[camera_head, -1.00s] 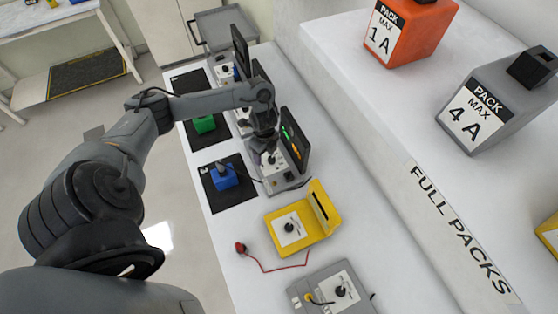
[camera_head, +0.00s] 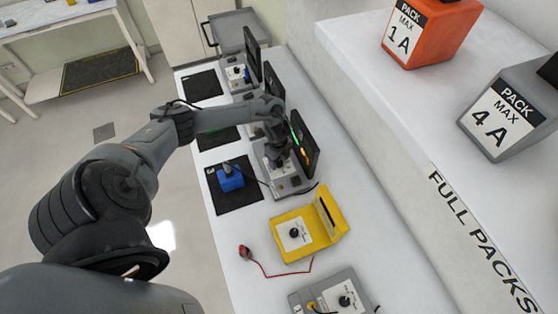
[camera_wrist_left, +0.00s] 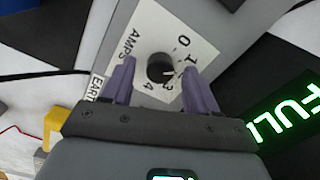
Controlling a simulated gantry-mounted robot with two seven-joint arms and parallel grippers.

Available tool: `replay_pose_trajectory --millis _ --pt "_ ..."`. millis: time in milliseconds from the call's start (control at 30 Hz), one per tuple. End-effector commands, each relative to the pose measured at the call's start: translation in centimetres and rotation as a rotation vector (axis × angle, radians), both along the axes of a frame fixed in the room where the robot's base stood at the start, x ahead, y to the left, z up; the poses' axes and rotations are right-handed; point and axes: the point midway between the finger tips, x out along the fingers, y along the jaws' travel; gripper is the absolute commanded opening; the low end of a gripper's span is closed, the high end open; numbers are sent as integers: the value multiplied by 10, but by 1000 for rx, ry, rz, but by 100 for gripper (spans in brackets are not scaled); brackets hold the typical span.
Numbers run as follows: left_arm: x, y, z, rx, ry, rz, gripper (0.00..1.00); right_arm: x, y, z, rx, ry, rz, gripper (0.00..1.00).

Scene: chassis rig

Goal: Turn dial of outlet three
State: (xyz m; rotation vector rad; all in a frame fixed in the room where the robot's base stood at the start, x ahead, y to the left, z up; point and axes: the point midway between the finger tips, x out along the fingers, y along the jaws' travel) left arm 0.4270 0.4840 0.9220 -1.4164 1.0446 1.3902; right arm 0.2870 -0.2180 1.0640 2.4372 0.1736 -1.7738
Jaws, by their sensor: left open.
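The nearest grey outlet (camera_head: 288,184) in the row has a raised screen (camera_head: 305,143) with green and orange marks. In the left wrist view its black dial (camera_wrist_left: 161,68) sits on a white AMPS plate (camera_wrist_left: 140,32) with numbers around it. A pale mark on the dial faces right. My left gripper (camera_wrist_left: 159,66) is open, with one purple finger on each side of the dial in the picture; I cannot tell if they touch it. In the head view my left gripper (camera_head: 277,158) is over this outlet and hides its dial. My right gripper is out of view.
A blue pack (camera_head: 230,180) with a cable stands on a black mat left of the outlet. A yellow unit (camera_head: 300,232) and a grey unit (camera_head: 340,296) lie nearer. Other outlets with screens (camera_head: 252,52) stand farther back. The raised shelf (camera_head: 345,60) runs along the right.

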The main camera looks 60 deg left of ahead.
Motion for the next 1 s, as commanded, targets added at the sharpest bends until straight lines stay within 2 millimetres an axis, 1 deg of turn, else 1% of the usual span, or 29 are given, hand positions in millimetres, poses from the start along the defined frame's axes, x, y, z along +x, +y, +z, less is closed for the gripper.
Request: replay_pose_trajectory --millis 100,400,767,1000 --pt "0 0 -6 0 1 -1 59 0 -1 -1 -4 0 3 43" --pt "0 0 -7 0 0 -1 59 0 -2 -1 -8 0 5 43" --pt "0 0 -6 0 0 -1 4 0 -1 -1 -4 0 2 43" --pt "0 0 -5 0 0 20 3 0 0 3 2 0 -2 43"
